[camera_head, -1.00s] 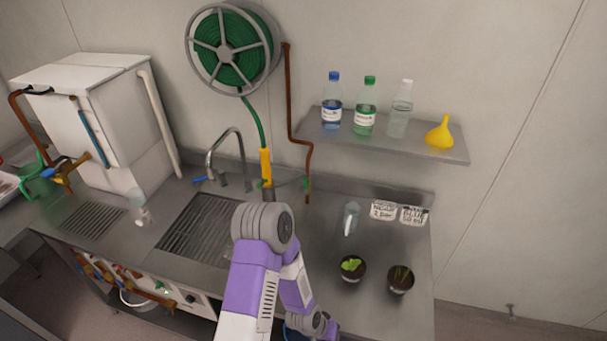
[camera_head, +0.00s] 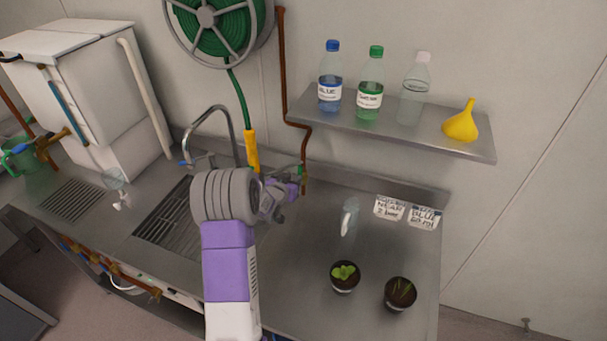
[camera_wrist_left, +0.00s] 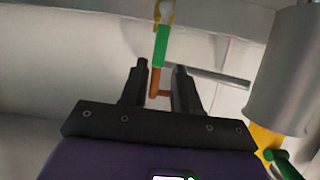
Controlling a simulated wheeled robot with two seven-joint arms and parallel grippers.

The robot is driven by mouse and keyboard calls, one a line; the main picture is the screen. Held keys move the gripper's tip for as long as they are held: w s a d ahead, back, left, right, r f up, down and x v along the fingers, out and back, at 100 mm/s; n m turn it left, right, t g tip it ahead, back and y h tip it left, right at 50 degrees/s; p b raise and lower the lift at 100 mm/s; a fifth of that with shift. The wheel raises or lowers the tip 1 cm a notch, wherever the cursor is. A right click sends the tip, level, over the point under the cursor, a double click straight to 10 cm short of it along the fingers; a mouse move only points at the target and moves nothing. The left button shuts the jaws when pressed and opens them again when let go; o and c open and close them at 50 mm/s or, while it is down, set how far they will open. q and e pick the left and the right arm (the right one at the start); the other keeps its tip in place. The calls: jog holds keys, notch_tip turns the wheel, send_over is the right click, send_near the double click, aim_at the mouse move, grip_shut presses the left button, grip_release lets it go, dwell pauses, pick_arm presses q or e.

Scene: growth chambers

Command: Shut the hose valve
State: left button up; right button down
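The hose valve, with a green handle (camera_head: 302,171), sits low on the copper pipe (camera_head: 288,90) at the back wall, behind the counter. In the left wrist view the green handle (camera_wrist_left: 161,46) runs down from a brass-coloured fitting (camera_wrist_left: 165,12). My left gripper (camera_head: 293,187) is right at the valve, partly hidden by its own arm. In the left wrist view its two dark fingers (camera_wrist_left: 159,75) are apart, with the handle's lower end and a piece of copper pipe (camera_wrist_left: 155,82) showing between and beyond them. I cannot tell whether they touch. My right gripper is out of view.
The yellow hose nozzle (camera_head: 251,151) and sink tap (camera_head: 212,110) stand left of the valve. A shelf (camera_head: 400,131) with bottles and a yellow funnel (camera_head: 461,124) is above right. Two potted plants (camera_head: 345,287) (camera_head: 400,306) stand on the counter's right part.

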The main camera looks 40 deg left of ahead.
aim_at(300, 173)
pick_arm(q)
jog(key=shift+x, duration=2.95)
jog(key=shift+f, duration=0.15)
grip_shut()
